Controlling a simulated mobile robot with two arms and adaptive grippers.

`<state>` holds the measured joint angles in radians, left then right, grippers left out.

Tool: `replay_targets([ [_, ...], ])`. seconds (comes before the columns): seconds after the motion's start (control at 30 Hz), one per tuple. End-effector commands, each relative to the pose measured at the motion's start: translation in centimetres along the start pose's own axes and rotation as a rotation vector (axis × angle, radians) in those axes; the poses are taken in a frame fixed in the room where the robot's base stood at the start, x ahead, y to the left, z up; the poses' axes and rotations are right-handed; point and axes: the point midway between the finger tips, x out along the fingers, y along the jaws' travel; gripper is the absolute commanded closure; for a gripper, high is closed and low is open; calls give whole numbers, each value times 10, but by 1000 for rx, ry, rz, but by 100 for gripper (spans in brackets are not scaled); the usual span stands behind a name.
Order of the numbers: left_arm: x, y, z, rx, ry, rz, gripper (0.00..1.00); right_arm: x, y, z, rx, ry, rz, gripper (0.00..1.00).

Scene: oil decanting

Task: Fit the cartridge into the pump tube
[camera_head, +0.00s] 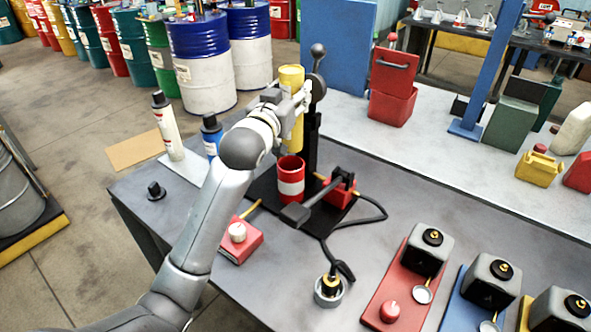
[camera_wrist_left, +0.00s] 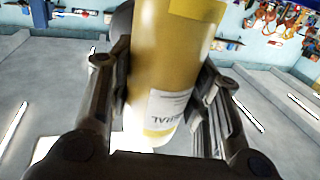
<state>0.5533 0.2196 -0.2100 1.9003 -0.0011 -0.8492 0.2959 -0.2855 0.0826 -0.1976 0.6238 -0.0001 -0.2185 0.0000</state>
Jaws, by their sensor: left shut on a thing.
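My left gripper (camera_head: 292,104) is shut on a yellow cartridge (camera_head: 291,78) and holds it roughly upright. In the left wrist view the cartridge (camera_wrist_left: 170,60) sits between the two fingers, with a white label near its end. The pump tube (camera_head: 291,187), red with a white band, stands open at the top on a black base. The cartridge's lower end shows just above or behind the tube's rim. The tube's dark mouth is visible, and I cannot tell the exact gap. My right gripper is not in view.
A black post with a ball-topped lever (camera_head: 318,51) stands right behind the cartridge. A black hose (camera_head: 372,219) runs across the table. A white cartridge (camera_head: 167,126) and a blue one (camera_head: 212,134) stand at left. Black containers on a red mat (camera_head: 386,288) and others sit at right.

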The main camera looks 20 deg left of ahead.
Motion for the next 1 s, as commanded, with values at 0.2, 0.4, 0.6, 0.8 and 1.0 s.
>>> replay_targets([
  [0.2, -1, 0, 58, 0, -5, 1, 94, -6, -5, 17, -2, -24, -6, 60],
  [0.4, -1, 0, 102, -1, -1, 1, 94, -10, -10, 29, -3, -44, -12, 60],
  [0.6, 0, 0, 121, 0, 4, 1, 94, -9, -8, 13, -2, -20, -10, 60],
  [0.8, 0, 0, 148, -1, -1, 1, 94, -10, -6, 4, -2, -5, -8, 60],
  [1.0, -1, 0, 161, 1, 4, 1, 94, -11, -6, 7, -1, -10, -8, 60],
])
